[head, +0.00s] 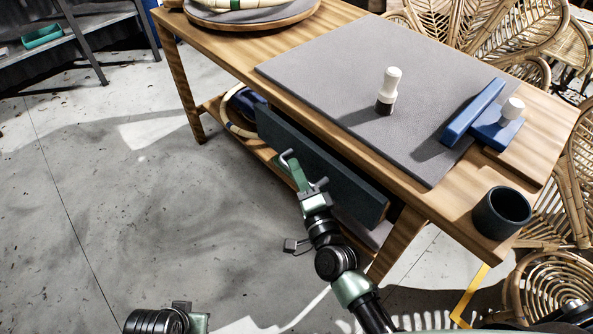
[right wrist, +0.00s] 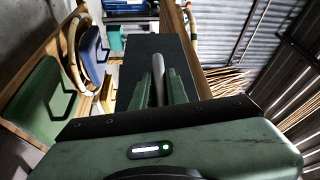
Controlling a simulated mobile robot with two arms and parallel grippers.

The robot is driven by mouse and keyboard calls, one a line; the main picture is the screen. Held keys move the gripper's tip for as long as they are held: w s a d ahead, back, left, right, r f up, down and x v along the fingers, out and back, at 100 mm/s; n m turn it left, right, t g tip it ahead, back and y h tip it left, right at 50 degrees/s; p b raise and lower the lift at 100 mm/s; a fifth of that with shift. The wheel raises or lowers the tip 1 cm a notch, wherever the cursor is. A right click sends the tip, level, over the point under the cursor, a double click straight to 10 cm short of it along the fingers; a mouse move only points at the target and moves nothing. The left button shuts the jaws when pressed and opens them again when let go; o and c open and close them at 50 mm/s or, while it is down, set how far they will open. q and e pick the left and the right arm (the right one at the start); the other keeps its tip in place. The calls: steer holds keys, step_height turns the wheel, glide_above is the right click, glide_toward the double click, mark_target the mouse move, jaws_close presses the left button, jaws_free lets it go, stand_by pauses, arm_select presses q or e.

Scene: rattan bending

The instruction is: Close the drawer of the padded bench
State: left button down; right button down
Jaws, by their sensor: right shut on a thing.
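The padded bench is a wooden table with a grey pad (head: 330,75) on top. Its drawer has a long dark blue-grey front (head: 335,177) under the top's near edge; a dark gap shows between them, and I cannot tell how far out it stands. My right gripper (head: 292,165) is at the drawer front, shut on the light grey bar handle. In the right wrist view the handle (right wrist: 158,72) runs between the green fingers (right wrist: 160,92), before the dark front. Of my left arm, only a piece (head: 165,320) shows at the bottom left; its fingers are not visible.
On the bench stand a white-and-dark peg (head: 388,90), a blue block fixture (head: 475,115) and a dark cup (head: 501,212). Rattan hoops (head: 238,112) lie on the lower shelf. Rattan chairs (head: 480,30) crowd the right. The floor at left is clear.

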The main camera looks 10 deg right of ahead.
mark_target(311, 166)
stand_by(0.3)
steer(key=w+d, duration=0.2)
steer(key=d, duration=0.1)
steer(key=shift+w+d, duration=0.15)
steer(key=shift+d, duration=0.1)
steer(key=c, duration=1.4)
jaws_free()
arm_select(q)
steer(key=shift+r, duration=0.15)
steer(key=shift+s, duration=0.1)
